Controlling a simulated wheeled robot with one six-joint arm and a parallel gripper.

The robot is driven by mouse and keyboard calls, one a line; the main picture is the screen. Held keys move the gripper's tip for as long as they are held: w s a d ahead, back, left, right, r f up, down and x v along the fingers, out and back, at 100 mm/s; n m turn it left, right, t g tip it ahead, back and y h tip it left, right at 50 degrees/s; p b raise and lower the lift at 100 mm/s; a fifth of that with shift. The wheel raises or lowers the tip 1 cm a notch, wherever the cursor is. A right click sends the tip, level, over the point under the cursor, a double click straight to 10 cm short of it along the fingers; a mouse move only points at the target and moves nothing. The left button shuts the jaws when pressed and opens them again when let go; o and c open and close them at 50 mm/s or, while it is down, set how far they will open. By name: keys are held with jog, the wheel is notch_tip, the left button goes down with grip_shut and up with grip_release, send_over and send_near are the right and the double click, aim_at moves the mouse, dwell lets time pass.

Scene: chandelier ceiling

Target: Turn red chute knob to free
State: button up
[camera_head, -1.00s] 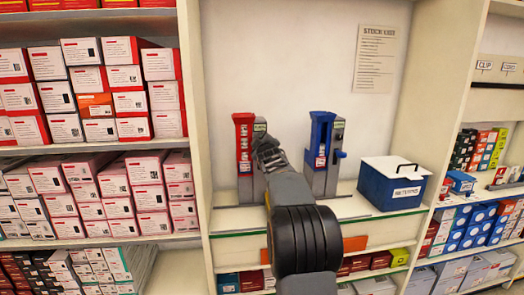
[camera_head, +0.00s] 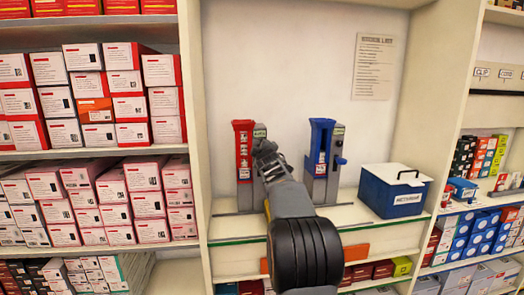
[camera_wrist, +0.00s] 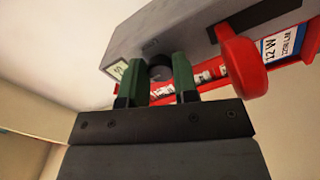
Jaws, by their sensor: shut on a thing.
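The red chute (camera_head: 243,150) stands upright on the shelf, joined to a grey block with a small green label (camera_head: 259,131) at its top. My gripper (camera_head: 262,150) reaches the block just below the label and hides part of it. In the wrist view, the green fingers of my gripper (camera_wrist: 166,82) are shut on a dark round knob (camera_wrist: 159,68) that sticks out of the grey block (camera_wrist: 180,25). A red rounded paddle (camera_wrist: 240,62) sits on the block to the right of the fingers, apart from them. The knob's pointing direction cannot be read.
A blue chute (camera_head: 319,148) with its own grey block and blue paddle (camera_head: 340,161) stands right of my gripper. A blue bin with a white lid (camera_head: 395,192) is farther right. Shelves of stacked boxes (camera_head: 92,110) flank the bay. A paper list (camera_head: 373,66) hangs behind.

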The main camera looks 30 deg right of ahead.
jog(key=o, duration=0.9)
jog(key=b+v, duration=0.2)
jog(key=v, duration=1.1)
jog(key=shift+s+a, duration=0.2)
jog(key=shift+s, duration=0.15)
